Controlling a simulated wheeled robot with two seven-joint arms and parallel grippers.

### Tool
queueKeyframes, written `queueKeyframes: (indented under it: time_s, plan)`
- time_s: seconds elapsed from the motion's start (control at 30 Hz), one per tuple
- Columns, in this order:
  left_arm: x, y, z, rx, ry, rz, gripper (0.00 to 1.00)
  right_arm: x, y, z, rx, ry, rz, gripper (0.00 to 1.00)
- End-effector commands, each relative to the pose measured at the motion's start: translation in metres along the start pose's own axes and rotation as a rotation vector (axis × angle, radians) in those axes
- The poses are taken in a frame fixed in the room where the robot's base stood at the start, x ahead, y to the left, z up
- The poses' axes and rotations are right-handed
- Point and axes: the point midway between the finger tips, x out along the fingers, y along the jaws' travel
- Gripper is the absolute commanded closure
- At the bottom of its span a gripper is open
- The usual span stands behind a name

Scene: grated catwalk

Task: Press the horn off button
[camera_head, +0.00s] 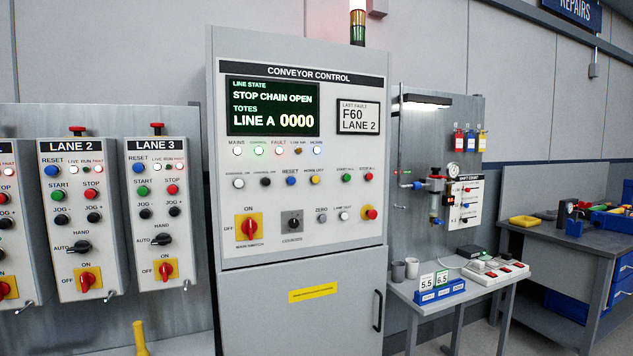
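The grey conveyor control cabinet (300,225) stands upright in the middle of the head view. Its panel has a row of push buttons below the indicator lamps. The yellow button (315,180) sits in that row between a blue reset button (291,181) and a green start button (346,178). The small label above the yellow button seems to read horn off, but is blurred. Whether the button is pressed in cannot be seen. Neither of my grippers is in view.
Lane 2 (76,215) and Lane 3 (157,213) boxes hang at left. A small table (405,292) with trays and cups stands right of the cabinet. A workbench (555,240) is farther right. A yellow post-like object (140,338) shows low at left. Nothing blocks the panel.

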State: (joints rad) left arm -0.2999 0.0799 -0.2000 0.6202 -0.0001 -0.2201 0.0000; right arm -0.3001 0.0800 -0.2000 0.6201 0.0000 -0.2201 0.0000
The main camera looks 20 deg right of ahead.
Motion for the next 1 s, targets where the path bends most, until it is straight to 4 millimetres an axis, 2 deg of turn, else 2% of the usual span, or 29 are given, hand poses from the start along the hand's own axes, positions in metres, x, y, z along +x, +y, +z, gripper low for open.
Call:
queueKeyframes:
  time_s: [0.03, 0.1, 1.0]
  plan:
    - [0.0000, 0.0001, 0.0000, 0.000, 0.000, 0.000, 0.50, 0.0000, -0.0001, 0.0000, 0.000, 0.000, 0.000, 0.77]
    - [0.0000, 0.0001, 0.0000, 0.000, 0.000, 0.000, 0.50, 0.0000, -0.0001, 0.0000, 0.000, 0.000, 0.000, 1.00]
    - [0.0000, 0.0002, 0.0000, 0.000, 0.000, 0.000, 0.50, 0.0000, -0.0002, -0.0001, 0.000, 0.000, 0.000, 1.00]
